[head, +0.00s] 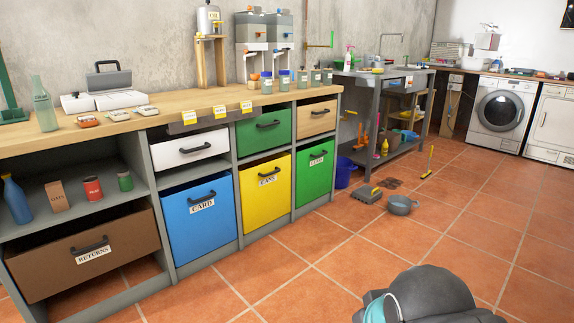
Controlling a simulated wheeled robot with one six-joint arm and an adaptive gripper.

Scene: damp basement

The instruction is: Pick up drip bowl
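A grey bowl (402,205), which looks like the drip bowl, sits upright on the tiled floor in the head view, right of the middle. It stands in front of the metal sink bench, and nothing is holding it. I cannot make out what is inside it. A dark grey rounded part of my own arm with a teal band shows at the bottom edge. My gripper's fingers are not in view.
A grey flat-headed tool (367,194) lies close left of the bowl, with a dark floor patch (388,183) behind. A yellow-handled tool (428,163) stands farther back. The sink bench (374,90) and recycling counter (215,98) line the wall. Open floor (480,235) lies to the right.

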